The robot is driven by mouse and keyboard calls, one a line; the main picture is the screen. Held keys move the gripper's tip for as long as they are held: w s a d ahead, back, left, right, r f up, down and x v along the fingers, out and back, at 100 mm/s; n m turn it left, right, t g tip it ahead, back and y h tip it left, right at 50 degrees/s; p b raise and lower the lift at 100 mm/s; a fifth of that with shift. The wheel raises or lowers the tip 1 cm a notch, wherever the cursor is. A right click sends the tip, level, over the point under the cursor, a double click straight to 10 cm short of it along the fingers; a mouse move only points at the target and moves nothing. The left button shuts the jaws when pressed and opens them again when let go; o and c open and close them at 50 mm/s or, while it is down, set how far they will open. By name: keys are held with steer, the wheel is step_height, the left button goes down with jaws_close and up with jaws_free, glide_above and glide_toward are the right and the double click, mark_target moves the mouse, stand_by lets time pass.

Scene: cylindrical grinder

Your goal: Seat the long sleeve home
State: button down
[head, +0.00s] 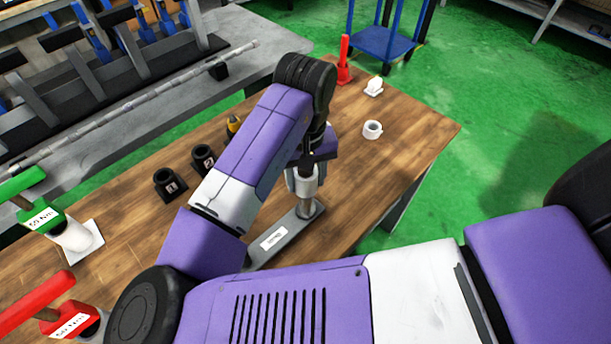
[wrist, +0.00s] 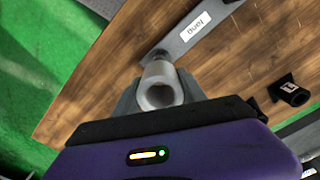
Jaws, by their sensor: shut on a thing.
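The long sleeve (head: 305,185) is a pale metallic tube, held upright in my gripper (head: 303,165). In the wrist view the sleeve (wrist: 160,88) sits between the two fingers of my gripper (wrist: 158,95), its open end facing the camera. A grey plate (head: 262,250) with a white label that seems to read "long" lies on the bench. A narrower metal post (head: 305,208) rises from the plate's far end, directly below the sleeve. The sleeve's lower end meets the post's top in line of sight; I cannot tell whether it is around it. The plate (wrist: 215,18) also shows in the wrist view.
Numbered black holders (head: 168,182) and a yellow-tipped item (head: 233,125) stand left of my arm. A white ring (head: 372,130), a small white block (head: 374,87) and a red stand (head: 344,65) are behind right. Green (head: 40,217) and red (head: 68,322) handled tools stand left.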

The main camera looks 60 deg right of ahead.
mark_target(305, 200)
steer(key=shift+f+b, duration=3)
steer(key=shift+f, duration=1.6)
steer(key=c, duration=0.6)
jaws_free()
steer(key=shift+r, duration=0.1)
step_height(305, 200, up, 8)
steer(key=shift+f, duration=0.15)
steer(key=shift+d, duration=0.1)
